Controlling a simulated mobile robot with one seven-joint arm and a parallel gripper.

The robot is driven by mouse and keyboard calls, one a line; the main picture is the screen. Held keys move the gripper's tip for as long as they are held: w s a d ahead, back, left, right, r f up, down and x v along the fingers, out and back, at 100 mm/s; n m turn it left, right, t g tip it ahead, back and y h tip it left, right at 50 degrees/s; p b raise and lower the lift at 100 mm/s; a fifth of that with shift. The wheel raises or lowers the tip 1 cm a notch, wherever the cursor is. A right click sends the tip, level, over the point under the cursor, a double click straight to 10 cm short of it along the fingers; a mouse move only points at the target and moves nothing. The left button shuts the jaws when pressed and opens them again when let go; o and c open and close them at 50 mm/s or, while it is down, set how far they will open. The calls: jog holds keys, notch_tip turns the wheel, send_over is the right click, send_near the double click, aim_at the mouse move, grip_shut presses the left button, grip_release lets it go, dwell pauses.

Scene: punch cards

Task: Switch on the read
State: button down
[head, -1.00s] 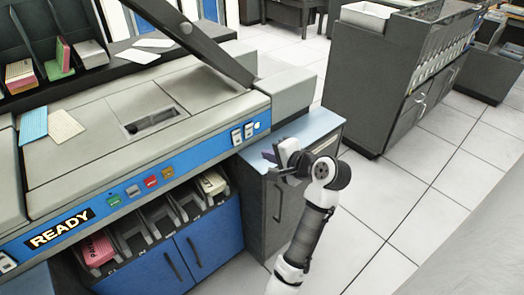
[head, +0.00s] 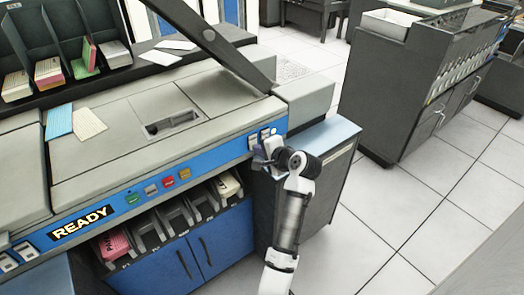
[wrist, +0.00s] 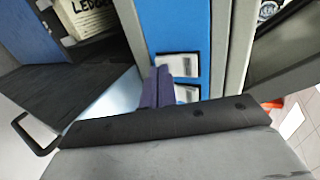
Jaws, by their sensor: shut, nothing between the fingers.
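On the right end of the machine's blue front panel are two white switches, one (head: 254,142) on the left and one (head: 266,135) on the right, with a small round white light beside them. In the wrist view the two switches show close up, one (wrist: 178,60) above the other (wrist: 188,93); their labels are too small to read. My gripper (head: 262,158) is right at the panel, just below these switches. In the wrist view its purple fingers (wrist: 158,88) are together, empty, and overlap the edges of the switches; I cannot tell whether they touch.
A row of coloured buttons (head: 152,188) and a lit READY sign (head: 83,222) are farther left on the panel. Card bins (head: 178,214) lie below it. A low grey cabinet (head: 325,136) stands under and right of my arm. The floor (head: 400,210) to the right is clear.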

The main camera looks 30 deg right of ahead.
jog(key=shift+w+f+t+b, duration=0.1)
jog(key=shift+w+t+b, duration=0.15)
jog(key=shift+t+b, duration=0.15)
jog(key=shift+r+p, duration=0.95)
jog(key=shift+a, duration=0.1)
jog(key=shift+f, duration=0.1)
